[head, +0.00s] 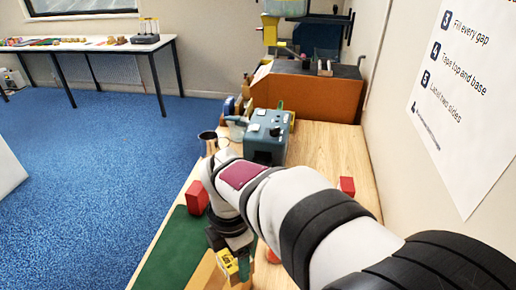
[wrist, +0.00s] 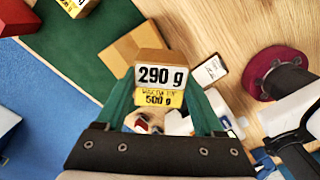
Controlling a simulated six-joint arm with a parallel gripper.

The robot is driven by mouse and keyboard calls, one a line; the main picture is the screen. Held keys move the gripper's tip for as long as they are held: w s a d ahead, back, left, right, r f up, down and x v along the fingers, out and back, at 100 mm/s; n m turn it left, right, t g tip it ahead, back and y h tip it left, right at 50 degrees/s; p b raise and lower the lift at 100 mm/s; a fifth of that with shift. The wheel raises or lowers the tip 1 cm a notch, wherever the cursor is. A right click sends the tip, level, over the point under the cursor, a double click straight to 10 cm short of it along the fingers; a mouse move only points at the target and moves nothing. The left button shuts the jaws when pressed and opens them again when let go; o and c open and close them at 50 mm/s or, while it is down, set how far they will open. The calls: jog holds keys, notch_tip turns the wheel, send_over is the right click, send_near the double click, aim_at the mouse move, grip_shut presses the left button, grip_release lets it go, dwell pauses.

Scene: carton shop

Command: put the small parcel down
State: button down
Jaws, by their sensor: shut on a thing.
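The small parcel (wrist: 165,58) is a brown box with a white "290 g" label facing the wrist camera. A yellow label reading "500 g" shows just below it; I cannot tell whether it is on the same box. My gripper (wrist: 163,112) has green fingers on either side of the parcel and is shut on it. In the head view my gripper (head: 229,243) is low over the near bench, beside the green mat (head: 172,252). A yellow-labelled item shows at its tip. I cannot tell whether the parcel touches anything below.
A brown cardboard surface (wrist: 124,46) lies behind the parcel, by the mat. Red blocks stand at the bench's left edge (head: 196,197) and right side (head: 347,187). A blue-grey machine (head: 267,140) and a large carton (head: 315,97) stand farther back. The wall bounds the right.

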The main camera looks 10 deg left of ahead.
jog(key=a+f, duration=0.2)
jog(key=a, duration=0.1)
jog(key=s+a+f, duration=0.1)
jog(key=a, duration=0.1)
jog(key=shift+f, duration=0.15)
jog(key=shift+a+f, duration=0.1)
jog(key=shift+f, duration=1.9)
